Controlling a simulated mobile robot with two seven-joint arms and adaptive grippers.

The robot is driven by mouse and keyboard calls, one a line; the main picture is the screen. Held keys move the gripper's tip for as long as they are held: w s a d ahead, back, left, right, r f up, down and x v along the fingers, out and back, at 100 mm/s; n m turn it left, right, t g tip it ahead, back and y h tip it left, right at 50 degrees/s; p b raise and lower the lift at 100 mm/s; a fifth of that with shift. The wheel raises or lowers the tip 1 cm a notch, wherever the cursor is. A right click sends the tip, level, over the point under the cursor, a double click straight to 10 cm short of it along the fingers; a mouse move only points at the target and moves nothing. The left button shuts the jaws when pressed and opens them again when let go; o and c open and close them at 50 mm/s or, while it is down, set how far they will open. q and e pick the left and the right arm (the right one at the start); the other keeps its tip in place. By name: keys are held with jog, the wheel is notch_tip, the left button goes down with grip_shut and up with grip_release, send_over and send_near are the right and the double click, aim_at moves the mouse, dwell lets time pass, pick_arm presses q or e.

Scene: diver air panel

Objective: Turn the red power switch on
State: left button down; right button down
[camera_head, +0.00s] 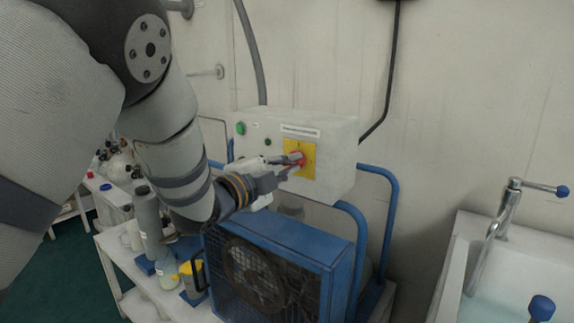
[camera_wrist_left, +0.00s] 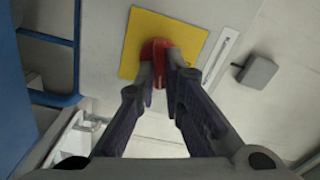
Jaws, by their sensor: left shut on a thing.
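The red power switch (camera_head: 300,158) sits on a yellow square plate (camera_head: 308,149) on the front of a white control box (camera_head: 338,150). In the left wrist view the red switch (camera_wrist_left: 155,47) shows at the fingertips, on the yellow plate (camera_wrist_left: 192,38). My left gripper (camera_head: 294,163) reaches in from the left and is shut on the red switch, one finger on each side of it. The fingers hide part of the switch, and I cannot tell its turn position. My right gripper is not in view.
A blue-framed machine with a fan (camera_head: 275,265) stands below the box, with blue tube rails (camera_head: 392,215) beside it. A sink with a tap (camera_head: 492,235) is at the right. Bottles (camera_head: 148,222) stand on a white shelf at the left.

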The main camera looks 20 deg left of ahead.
pick_arm(q)
jog(key=shift+f+m, duration=0.1)
jog(key=shift+m, duration=1.5)
jog(key=shift+a, duration=0.1)
jog(key=c, duration=1.7)
grip_release()
jog(key=v, duration=1.2)
